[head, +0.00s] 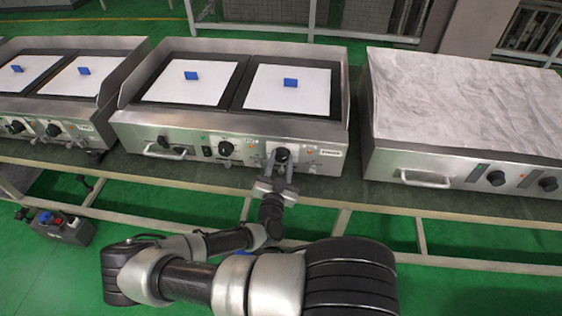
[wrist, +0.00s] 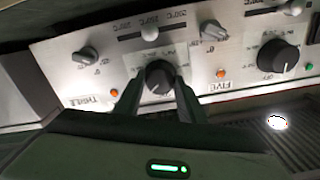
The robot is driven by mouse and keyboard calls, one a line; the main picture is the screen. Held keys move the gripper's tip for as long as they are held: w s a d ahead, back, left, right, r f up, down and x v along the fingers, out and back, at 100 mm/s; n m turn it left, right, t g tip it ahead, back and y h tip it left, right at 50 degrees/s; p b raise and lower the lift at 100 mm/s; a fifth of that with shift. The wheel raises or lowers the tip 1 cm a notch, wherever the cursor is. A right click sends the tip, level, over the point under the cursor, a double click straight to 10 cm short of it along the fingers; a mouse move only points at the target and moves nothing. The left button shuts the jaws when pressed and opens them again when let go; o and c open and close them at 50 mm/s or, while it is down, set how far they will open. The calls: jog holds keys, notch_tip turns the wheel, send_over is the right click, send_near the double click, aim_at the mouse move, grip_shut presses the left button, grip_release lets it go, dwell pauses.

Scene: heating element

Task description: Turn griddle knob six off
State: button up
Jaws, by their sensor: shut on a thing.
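In the head view my gripper (head: 283,163) reaches up to the front panel of the middle griddle (head: 170,166). Its fingers are closed around the right black knob (head: 282,154) of that panel. In the wrist view the fingers of my gripper (wrist: 158,92) sit on both sides of the same black knob (wrist: 159,73). The knob's pointer setting cannot be told.
The other large knob (wrist: 279,57) and small lever knobs (wrist: 85,55) sit close to the fingers. Orange lights (wrist: 220,73) show on the panel. Blue tags (head: 290,82) stand on the white griddle plates. Another griddle (head: 465,120) stands at right.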

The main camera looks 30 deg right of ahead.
jog(key=n+b, duration=0.1)
jog(key=n, duration=0.4)
jog(key=shift+n, duration=0.4)
jog(key=n+b, duration=0.1)
jog(key=n, duration=0.3)
jog(key=shift+a+n, duration=0.1)
jog(key=shift+n, duration=0.2)
jog(key=o, duration=1)
jog(key=shift+o, duration=0.2)
jog(key=v, duration=1.7)
jog(key=shift+a, duration=0.2)
jog(key=shift+s, duration=0.15)
